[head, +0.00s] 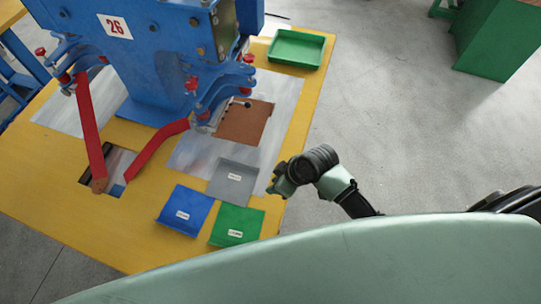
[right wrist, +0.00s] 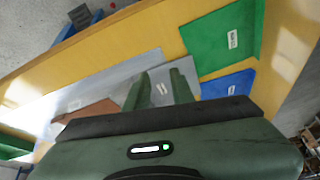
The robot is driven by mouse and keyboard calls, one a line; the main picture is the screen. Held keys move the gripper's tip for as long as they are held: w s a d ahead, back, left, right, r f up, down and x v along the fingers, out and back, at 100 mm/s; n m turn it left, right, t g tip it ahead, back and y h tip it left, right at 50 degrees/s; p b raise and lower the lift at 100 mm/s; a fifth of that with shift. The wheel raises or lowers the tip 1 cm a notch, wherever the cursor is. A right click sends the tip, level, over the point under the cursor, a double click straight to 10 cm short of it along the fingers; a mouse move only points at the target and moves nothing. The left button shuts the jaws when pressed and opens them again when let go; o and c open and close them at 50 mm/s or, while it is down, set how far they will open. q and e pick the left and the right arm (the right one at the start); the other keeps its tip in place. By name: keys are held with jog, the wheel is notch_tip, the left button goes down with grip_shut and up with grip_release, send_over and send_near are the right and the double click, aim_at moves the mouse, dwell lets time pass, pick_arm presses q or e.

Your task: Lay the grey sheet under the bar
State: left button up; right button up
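The grey sheet (head: 233,182), with a white label, lies at the right front of the yellow table, by the blue and green sheets. My right gripper (head: 277,184) is just right of it in the head view. In the right wrist view its two fingers (right wrist: 158,82) are apart, with the grey sheet (right wrist: 160,92) and its label showing between them. Whether they touch it I cannot tell. The blue machine (head: 160,55) stands behind, with red levers. I cannot make out clearly which part is the bar. My left gripper is not in view.
A blue sheet (head: 185,210) and a green sheet (head: 237,226) lie in front of the grey one. A brown sheet (head: 243,122) lies on the metal plate (head: 190,152) by the machine. A green tray (head: 296,49) sits at the back right.

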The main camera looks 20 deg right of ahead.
aim_at(259, 169)
jog(key=w+f+n+b, duration=0.1)
jog(key=w+f, duration=0.1)
jog(key=w, duration=0.1)
jog(key=w+f+b, duration=0.2)
jog(key=w+f, duration=0.1)
jog(key=w, duration=0.1)
jog(key=w+f+n+y+b, duration=0.1)
jog(key=w+f+b, duration=0.1)
jog(key=w, duration=0.2)
jog(key=shift+a+f+n, duration=0.3)
jog(key=shift+f, duration=0.05)
jog(key=shift+b+x, duration=1.15)
jog(key=shift+x, duration=0.1)
jog(key=shift+a, duration=0.1)
grip_shut()
jog(key=shift+s, duration=0.1)
